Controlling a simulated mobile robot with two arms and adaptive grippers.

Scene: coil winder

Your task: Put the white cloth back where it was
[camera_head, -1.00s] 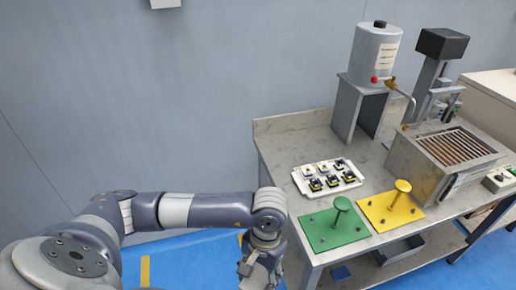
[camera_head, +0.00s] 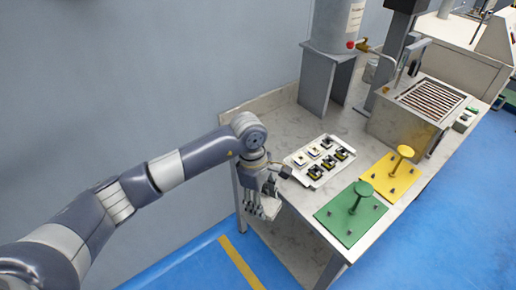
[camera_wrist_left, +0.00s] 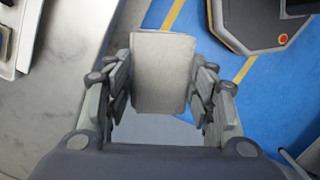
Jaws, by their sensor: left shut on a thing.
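The white cloth (camera_wrist_left: 162,75) shows as a pale, roughly rectangular piece between the fingers of my left gripper (camera_wrist_left: 160,90) in the left wrist view. In the head view the left gripper (camera_head: 260,200) hangs at the near left edge of the workbench (camera_head: 290,120), fingers down. The pale cloth (camera_head: 270,208) shows at its fingertips. The left gripper is shut on the cloth. In the left wrist view the bench top lies to the left and blue floor lies below the cloth. My right gripper is not in view.
A white tray (camera_head: 299,175) with several small parts lies on the bench beside the gripper. Green (camera_head: 335,223) and yellow (camera_head: 380,187) plates with knobbed posts stand nearer the front. A tank on a grey stand (camera_head: 318,82) and a grilled box (camera_head: 405,122) stand behind.

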